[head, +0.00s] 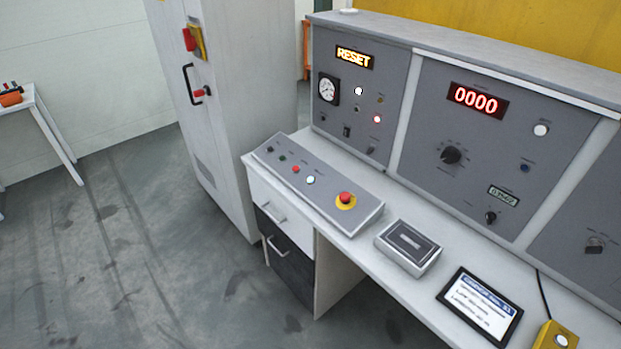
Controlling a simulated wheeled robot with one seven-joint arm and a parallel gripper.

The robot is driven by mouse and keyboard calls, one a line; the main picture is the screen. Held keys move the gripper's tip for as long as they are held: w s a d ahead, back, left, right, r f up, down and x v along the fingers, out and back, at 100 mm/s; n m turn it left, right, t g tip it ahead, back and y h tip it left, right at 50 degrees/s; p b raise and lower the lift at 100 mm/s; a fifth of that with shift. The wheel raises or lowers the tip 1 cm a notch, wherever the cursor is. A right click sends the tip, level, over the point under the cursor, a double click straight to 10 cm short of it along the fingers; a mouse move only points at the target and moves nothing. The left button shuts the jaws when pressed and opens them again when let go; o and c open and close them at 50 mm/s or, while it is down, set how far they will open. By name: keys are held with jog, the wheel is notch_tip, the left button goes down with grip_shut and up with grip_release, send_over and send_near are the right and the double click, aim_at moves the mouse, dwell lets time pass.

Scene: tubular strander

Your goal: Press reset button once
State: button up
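The control desk carries a sloped button panel (315,185) with a row of small buttons. From the left these are a dark one, a green one (282,158), a red one (295,169) and a lit bluish-white one (310,180). A red mushroom button (345,198) on a yellow ring stands at the panel's right end. An amber display (354,57) on the upright panel reads "RESET". The labels by the buttons are too small to read, so I cannot tell which button is the reset button. My gripper is not in view.
A grey box (408,248) and a tablet (480,306) lie on the desk (350,242). A yellow box with a white button (560,340) is at the lower right. A tall cabinet (210,110) stands left of the desk. The floor (110,250) at left is clear.

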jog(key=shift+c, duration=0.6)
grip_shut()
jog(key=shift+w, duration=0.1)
